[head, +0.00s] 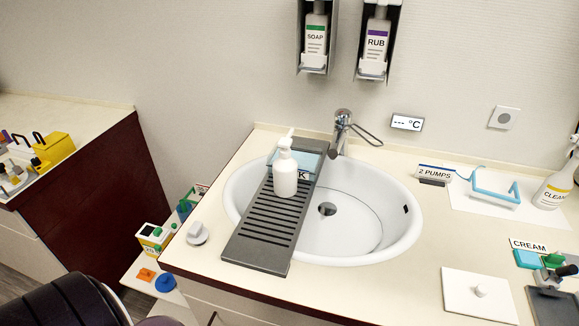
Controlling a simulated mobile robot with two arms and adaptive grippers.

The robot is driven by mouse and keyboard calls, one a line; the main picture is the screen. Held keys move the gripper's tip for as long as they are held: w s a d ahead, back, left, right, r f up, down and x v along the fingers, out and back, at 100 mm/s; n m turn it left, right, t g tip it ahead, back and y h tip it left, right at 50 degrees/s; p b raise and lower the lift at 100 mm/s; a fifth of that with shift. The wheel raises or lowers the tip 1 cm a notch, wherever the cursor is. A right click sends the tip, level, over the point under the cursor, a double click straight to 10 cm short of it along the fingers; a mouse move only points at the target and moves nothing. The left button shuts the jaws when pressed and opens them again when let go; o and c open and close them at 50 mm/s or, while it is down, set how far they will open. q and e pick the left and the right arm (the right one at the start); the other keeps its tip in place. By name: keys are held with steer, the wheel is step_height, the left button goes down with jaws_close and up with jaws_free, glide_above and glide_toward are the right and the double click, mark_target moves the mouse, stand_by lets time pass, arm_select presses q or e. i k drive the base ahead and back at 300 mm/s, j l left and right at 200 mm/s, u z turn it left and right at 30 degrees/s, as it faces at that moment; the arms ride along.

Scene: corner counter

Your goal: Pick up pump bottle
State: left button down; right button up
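A white pump bottle (285,180) stands upright on a dark slatted rack (262,222) that lies across the left part of the white sink. Its pump head points up and its nozzle shows at the top. A light blue card or sign with dark letters (303,161) is right behind the bottle, which hides part of its lettering. Neither of my grippers shows in the head view, and nothing touches the bottle.
The sink basin (385,190) is open right of the rack, with a chrome faucet (342,125) behind. SOAP (315,40) and RUB (376,45) dispensers hang above. A spray bottle (553,188) and a CREAM sign (528,246) are at right. Bare counter lies in front of the sink.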

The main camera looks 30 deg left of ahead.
mark_target(285, 168)
steer(key=j+u, duration=0.15)
steer(key=u, duration=0.35)
steer(key=j+u, duration=0.15)
steer(key=u, duration=0.3)
